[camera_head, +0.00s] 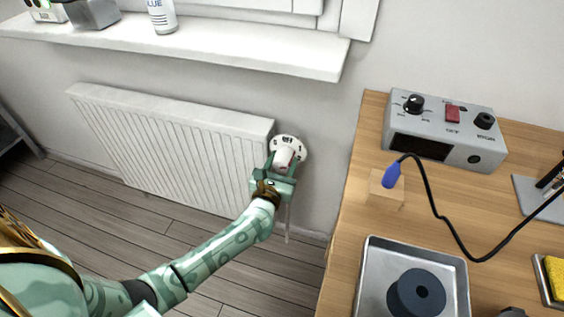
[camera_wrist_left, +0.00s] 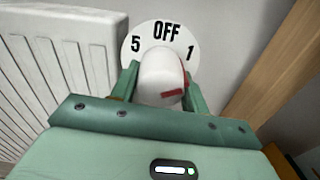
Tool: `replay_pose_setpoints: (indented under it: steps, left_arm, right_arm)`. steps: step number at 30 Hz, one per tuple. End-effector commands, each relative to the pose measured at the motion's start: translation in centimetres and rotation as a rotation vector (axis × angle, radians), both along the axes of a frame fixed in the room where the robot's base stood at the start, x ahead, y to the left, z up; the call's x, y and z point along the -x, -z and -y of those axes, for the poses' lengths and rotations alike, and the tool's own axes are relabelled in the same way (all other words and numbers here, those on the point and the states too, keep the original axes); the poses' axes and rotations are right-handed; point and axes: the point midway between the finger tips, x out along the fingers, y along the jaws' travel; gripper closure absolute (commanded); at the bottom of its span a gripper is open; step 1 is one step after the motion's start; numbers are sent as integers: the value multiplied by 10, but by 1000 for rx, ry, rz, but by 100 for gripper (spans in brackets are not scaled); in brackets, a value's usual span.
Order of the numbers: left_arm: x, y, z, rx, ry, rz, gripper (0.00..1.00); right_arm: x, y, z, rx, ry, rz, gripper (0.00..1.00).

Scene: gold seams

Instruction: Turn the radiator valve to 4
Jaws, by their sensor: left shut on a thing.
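The white radiator valve (camera_head: 283,156) sits at the right end of the white radiator (camera_head: 180,140), in front of a round white dial plate (camera_head: 298,146). In the left wrist view the valve knob (camera_wrist_left: 161,72) has a red mark on its lower right side. The dial plate (camera_wrist_left: 133,40) shows 5, OFF and 1 around the top; its lower part is hidden behind the knob and gripper. My left gripper (camera_head: 283,163) is shut on the valve knob, with one finger on each side. My right gripper is not in view.
A wooden workbench (camera_head: 343,222) stands right of the valve, holding a grey control box (camera_head: 445,125), a metal tray (camera_head: 367,265) and a blue-tipped cable (camera_head: 391,175). A white windowsill (camera_head: 230,45) runs above the radiator. Floor shows below.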

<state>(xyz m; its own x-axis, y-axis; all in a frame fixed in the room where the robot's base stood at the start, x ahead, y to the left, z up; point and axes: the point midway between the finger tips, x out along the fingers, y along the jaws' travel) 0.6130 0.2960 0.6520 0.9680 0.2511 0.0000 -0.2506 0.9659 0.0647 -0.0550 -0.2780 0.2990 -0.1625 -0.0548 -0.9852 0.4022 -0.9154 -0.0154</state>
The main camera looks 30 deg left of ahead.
Motion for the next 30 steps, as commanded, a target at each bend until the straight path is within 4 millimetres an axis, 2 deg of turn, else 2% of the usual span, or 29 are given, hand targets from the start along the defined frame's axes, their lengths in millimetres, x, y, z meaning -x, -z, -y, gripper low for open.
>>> replay_pose_setpoints:
  steps: [6,15,21,30]
  left_arm:
    - [0,-2,0,-137,0,-36,78]
    - [0,-3,-1,-408,0,-106,78]
    - [0,-3,0,-592,1,-154,78]
    - [1,-3,-1,-870,2,-226,78]
  right_arm:
    - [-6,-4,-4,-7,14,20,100]
    - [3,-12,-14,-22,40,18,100]
    - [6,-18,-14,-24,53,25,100]
    - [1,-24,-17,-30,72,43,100]
